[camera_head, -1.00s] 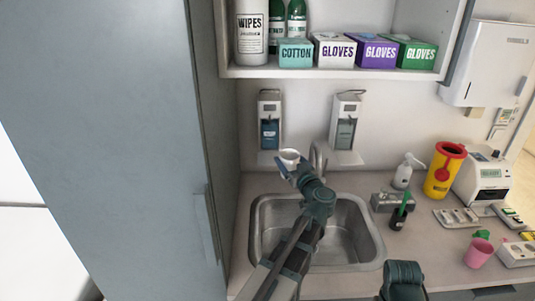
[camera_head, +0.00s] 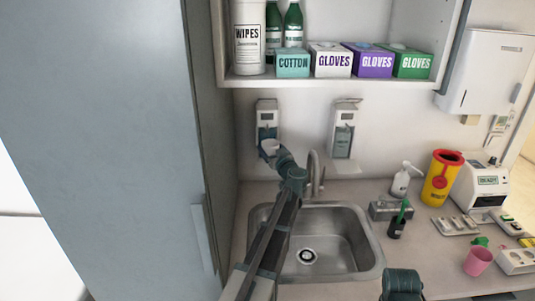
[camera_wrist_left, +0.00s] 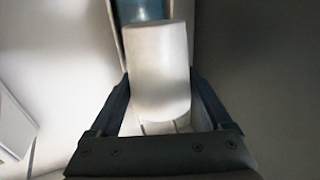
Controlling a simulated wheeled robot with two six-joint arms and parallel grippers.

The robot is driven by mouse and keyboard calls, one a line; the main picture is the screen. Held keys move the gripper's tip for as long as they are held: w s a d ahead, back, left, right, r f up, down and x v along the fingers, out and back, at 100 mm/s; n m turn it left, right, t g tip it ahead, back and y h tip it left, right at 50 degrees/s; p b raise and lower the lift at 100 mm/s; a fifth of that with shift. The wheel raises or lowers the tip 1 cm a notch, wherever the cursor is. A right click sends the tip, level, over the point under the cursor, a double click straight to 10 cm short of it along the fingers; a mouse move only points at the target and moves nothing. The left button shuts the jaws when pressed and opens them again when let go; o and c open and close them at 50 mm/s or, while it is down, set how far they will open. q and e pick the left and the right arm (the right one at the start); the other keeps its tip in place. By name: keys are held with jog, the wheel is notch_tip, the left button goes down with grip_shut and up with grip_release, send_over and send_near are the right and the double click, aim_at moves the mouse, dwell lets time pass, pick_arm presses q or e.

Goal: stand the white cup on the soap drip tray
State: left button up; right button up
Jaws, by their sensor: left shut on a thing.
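The white cup (camera_head: 268,148) is held in my left gripper (camera_head: 275,152), in front of the left wall dispenser (camera_head: 266,117) and about level with its lower part. In the left wrist view the cup (camera_wrist_left: 158,72) sits between the two dark fingers, with the dispenser's blue bottle beyond it. The left dispenser's drip tray is mostly hidden behind the cup and gripper. A second dispenser (camera_head: 345,132) to the right has a pale drip tray (camera_head: 345,167) below it. I cannot read which one is soap.
The faucet (camera_head: 315,172) and steel sink (camera_head: 340,225) are right of and below my left arm. A tall grey cabinet (camera_head: 120,130) closes off the left. A shelf with glove boxes (camera_head: 374,62) overhangs. A pump bottle (camera_head: 401,182) and yellow bin (camera_head: 440,180) stand right.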

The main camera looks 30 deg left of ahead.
aim_at(268, 145)
pick_arm(q)
jog(key=shift+w+a, duration=0.2)
jog(key=shift+a, duration=0.1)
jog(key=shift+x, duration=1.05)
jog(key=shift+w+a+f, duration=0.1)
jog(key=shift+w+f, duration=0.05)
jog(key=shift+f, duration=0.1)
notch_tip(268, 145, down, 3)
jog(key=b, duration=0.3)
jog(key=shift+f+b, duration=0.15)
jog(key=shift+b, duration=0.25)
jog(key=o, duration=1.2)
